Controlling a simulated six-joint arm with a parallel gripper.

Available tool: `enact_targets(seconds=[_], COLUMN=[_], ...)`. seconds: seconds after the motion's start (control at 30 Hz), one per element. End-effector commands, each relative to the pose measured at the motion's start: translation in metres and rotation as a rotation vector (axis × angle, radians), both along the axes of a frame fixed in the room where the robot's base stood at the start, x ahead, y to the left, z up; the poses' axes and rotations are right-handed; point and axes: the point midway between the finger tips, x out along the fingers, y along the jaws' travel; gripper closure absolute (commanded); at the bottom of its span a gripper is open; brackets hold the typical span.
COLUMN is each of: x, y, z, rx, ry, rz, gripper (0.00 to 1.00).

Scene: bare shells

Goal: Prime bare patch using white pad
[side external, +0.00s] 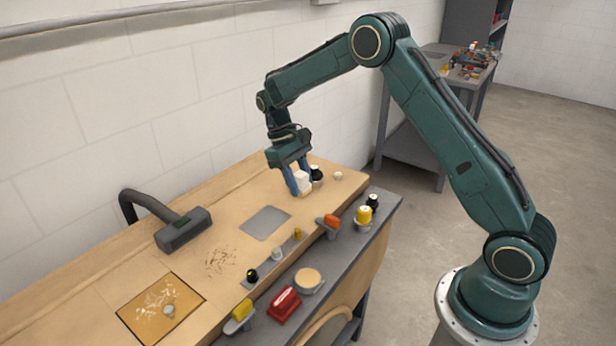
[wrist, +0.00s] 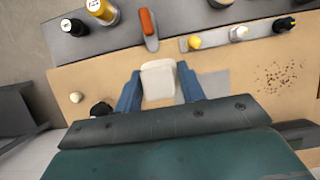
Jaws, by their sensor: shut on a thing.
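My gripper (side external: 299,188) is shut on the white pad (side external: 304,180), a small block held between its blue fingers at the far end of the wooden panel. The wrist view also shows the pad (wrist: 158,78) between the fingers (wrist: 159,98). A flat grey rectangle (side external: 265,223), which looks like the bare patch, lies on the panel nearer the camera than my gripper. In the wrist view the patch (wrist: 215,84) shows to the right of the pad, partly hidden by a finger. I cannot tell whether the pad touches the panel.
A dark speckled area (side external: 221,261) and a scratched amber square (side external: 150,311) lie further along the panel.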

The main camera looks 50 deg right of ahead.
Motion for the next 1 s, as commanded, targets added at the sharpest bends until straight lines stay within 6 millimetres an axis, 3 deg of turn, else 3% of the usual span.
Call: enact_targets(seconds=[0.5, 1.0], x=[0.059, 0.072], y=[0.006, 0.01], z=[-0.007, -0.009], rx=[-0.001, 0.007], ry=[0.0, -0.002], rz=[0.001, -0.002], gripper=[0.79, 0.79])
